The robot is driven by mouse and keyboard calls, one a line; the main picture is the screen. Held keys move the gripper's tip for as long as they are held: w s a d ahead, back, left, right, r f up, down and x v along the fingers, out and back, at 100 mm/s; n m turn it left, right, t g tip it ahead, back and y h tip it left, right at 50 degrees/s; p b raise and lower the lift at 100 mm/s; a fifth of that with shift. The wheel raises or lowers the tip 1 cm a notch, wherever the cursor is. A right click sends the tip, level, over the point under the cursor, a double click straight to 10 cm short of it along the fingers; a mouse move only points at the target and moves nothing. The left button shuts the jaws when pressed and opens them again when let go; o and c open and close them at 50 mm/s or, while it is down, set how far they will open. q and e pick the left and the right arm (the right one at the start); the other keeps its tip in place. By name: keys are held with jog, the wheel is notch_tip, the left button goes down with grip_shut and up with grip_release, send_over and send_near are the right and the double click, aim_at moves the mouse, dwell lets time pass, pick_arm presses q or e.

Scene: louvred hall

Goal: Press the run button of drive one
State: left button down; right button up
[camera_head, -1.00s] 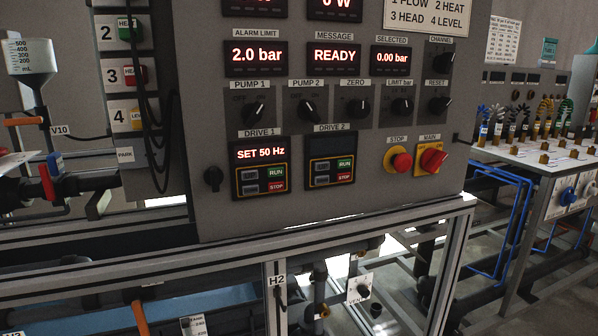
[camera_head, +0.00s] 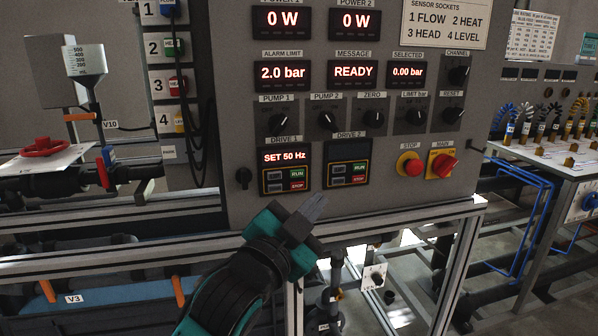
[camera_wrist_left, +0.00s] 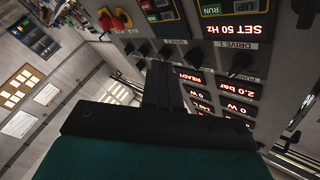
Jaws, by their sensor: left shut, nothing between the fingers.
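The drive one unit (camera_head: 285,171) is on the lower part of the grey panel. In the left wrist view the drive one display (camera_wrist_left: 239,29) shows upside down at the top right, beyond my shut fingers (camera_wrist_left: 160,75). A green RUN key is partly visible there at the top edge. My right gripper is not in view.
Drive two (camera_head: 348,172), with a dark display, sits just right of drive one. A red stop button (camera_head: 412,167) and a red main switch (camera_head: 442,165) are further right. A metal frame rail (camera_head: 400,220) runs below the panel.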

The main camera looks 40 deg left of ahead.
aim_at(297, 173)
pick_arm(q)
jog(key=shift+w+a, duration=0.1)
jog(key=w+a, duration=0.5)
jog(key=a, duration=0.1)
jog(key=shift+w+a, duration=0.25)
dwell(1.2)
dwell(1.0)
jog(key=shift+w+a+p, duration=0.25)
jog(key=shift+p, duration=0.05)
